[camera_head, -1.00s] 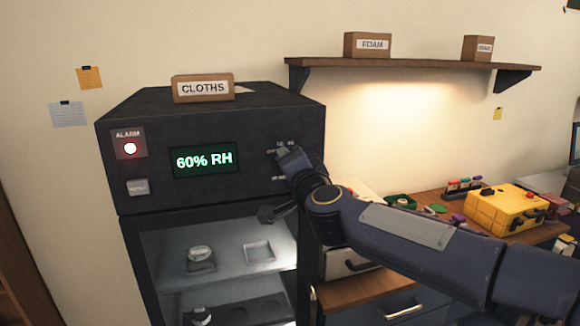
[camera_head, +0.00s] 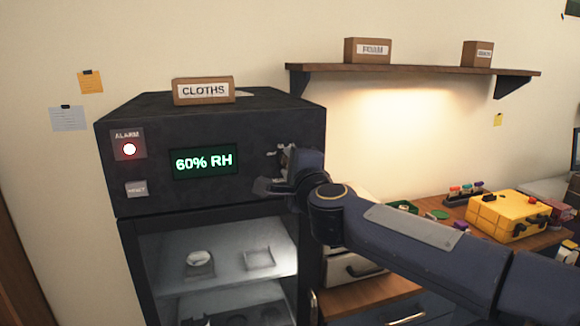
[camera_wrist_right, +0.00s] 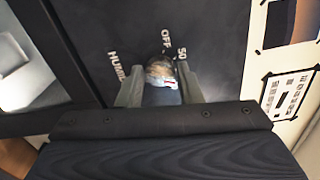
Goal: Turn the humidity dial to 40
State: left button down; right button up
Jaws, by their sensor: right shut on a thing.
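The dark cabinet (camera_head: 225,140) has a green display (camera_head: 204,161) reading "60% RH". In the head view the gripper hides the dial. My left gripper is not in view.
A red alarm light (camera_head: 129,149) glows at the panel's left, above a small white button (camera_head: 137,188). A "CLOTHS" box (camera_head: 203,90) sits on top of the cabinet. A yellow case (camera_head: 509,214) stands on the wooden bench at right, below a wall shelf (camera_head: 410,68).

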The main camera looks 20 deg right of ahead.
dwell(0.4)
jog(key=o, duration=0.9)
jog(key=s, duration=0.7)
jog(key=shift+s+d, duration=0.15)
jog(key=shift+s, duration=0.25)
jog(key=s+d+f+n+g+y, duration=0.1)
jog(key=s+f+n+g, duration=0.3)
jog(key=s+f, duration=0.5)
jog(key=s+d+f+n+g+y, duration=0.1)
jog(key=s+f+n+g, duration=0.3)
jog(key=s+f+n, duration=0.3)
jog(key=s+d+f+n+g+y, duration=0.1)
jog(key=s+f+n+g, duration=0.3)
jog(key=s+f, duration=0.7)
jog(key=shift+s+d+f+n, duration=0.1)
jog(key=shift+d+f+n, duration=0.05)
jog(key=shift+f+n, duration=0.45)
jog(key=shift+s+d+f+n, duration=0.1)
jog(key=shift+d+f+n, duration=0.05)
jog(key=shift+f+n, duration=0.45)
